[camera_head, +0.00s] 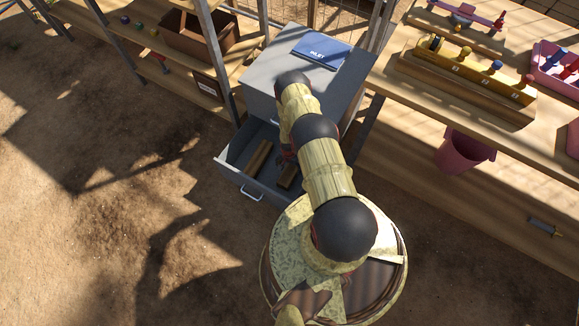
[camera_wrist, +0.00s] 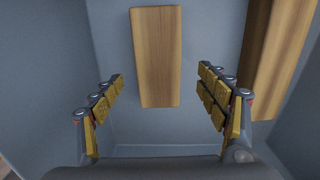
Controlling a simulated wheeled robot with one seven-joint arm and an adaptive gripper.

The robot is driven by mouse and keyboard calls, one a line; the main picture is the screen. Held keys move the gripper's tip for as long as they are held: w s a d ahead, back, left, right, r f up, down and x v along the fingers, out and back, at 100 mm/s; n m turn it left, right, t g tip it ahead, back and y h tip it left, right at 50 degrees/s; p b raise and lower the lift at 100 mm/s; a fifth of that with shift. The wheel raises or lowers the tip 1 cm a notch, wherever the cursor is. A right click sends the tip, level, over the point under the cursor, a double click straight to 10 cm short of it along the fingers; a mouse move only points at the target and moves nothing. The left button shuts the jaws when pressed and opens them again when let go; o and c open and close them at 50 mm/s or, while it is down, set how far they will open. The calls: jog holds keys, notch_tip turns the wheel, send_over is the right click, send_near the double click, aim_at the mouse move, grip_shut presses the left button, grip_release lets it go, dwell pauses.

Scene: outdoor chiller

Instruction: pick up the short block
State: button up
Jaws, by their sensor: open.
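The short block (camera_wrist: 156,57), of plain brown wood, lies flat in the open drawer, whole in the wrist view. My gripper (camera_wrist: 160,73) is open and empty above the drawer floor, with one padded finger on each side of the block's lower part in the picture; I see gaps on both sides. A longer wooden block (camera_wrist: 272,60) lies to the right, cut off by the frame's top edge. In the head view the longer block (camera_head: 258,158) shows at the drawer's left, and the short one (camera_head: 287,175) is partly hidden by my arm.
The grey drawer (camera_head: 228,172) is pulled out of a grey cabinet (camera_head: 262,80) with a blue folder-like item (camera_head: 321,50) on top. Drawer walls surround the blocks closely. Wooden shelves stand left, and a wooden workbench (camera_head: 405,90) stands right, with a pink bucket (camera_head: 463,152) below its top.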

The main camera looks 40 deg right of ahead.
aim_at(289, 173)
jog(key=f+b, duration=0.1)
jog(key=f, duration=0.1)
jog(key=f+b, duration=0.1)
jog(key=f, duration=0.1)
jog(key=f+b, duration=0.1)
jog(key=f, duration=0.2)
jog(key=shift+s+a, duration=0.25)
jog(key=shift+a, duration=0.05)
jog(key=shift+r, duration=0.15)
jog(key=shift+c, duration=0.6)
jog(key=c, duration=1.4)
